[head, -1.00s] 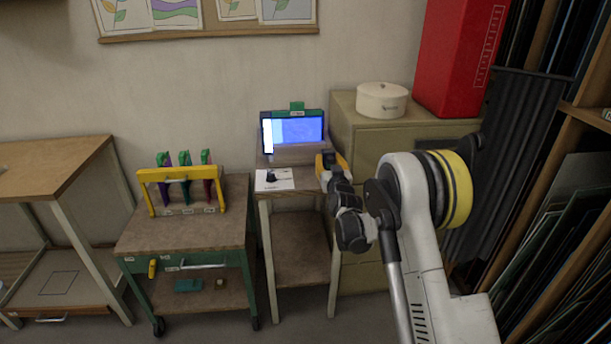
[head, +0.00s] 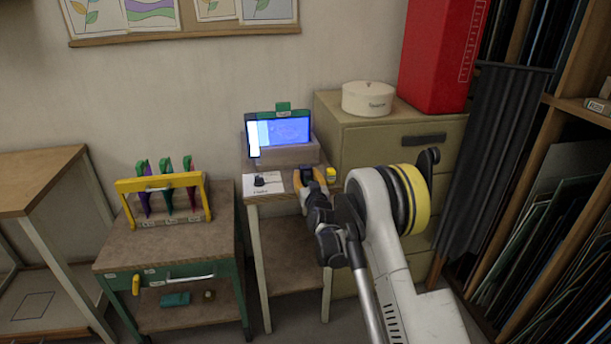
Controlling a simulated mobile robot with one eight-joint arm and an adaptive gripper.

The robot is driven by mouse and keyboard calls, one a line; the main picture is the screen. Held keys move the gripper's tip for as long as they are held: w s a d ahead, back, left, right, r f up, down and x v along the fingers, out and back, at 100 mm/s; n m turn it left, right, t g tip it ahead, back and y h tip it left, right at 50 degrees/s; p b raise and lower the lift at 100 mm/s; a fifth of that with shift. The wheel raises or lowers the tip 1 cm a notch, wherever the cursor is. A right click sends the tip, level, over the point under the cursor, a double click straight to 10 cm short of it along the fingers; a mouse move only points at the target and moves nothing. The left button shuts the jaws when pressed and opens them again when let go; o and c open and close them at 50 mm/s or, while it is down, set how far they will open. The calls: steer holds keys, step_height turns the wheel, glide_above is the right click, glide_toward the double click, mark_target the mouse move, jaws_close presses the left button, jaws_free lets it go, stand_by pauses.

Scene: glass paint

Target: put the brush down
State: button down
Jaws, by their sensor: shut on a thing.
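My gripper (head: 309,177) is at the right part of the small stand (head: 251,200), low over its top, to the right of a white sheet (head: 276,183). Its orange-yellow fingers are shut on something. The brush itself cannot be made out; the fingers and wrist hide what is held. Whether it touches the stand top cannot be told. A small bright yellow thing (head: 331,174) shows just right of the fingers.
A black knob-like thing (head: 262,181) is on the sheet. A lit blue screen (head: 285,131) stands behind on a block. A green cart (head: 150,245) with a yellow rack (head: 160,183) is at left. A cabinet (head: 390,140) with a white round box (head: 368,98) stands right.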

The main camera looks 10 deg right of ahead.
steer(key=c, duration=1)
jaws_free()
steer(key=shift+o, duration=0.2)
steer(key=shift+s+r, duration=0.15)
steer(key=shift+s, duration=0.05)
steer(key=s+p, duration=0.4)
steer(key=s, duration=0.7)
steer(key=s+a+r+g+y, duration=0.15)
steer(key=s+r+g, duration=0.35)
steer(key=s+r, duration=0.85)
steer(key=s+d+g+h, duration=0.1)
steer(key=s+g, duration=0.5)
steer(key=s, duration=2.3)
steer(key=shift+s+d+f, duration=0.15)
steer(key=shift+d+f, duration=0.1)
steer(key=shift+h, duration=0.25)
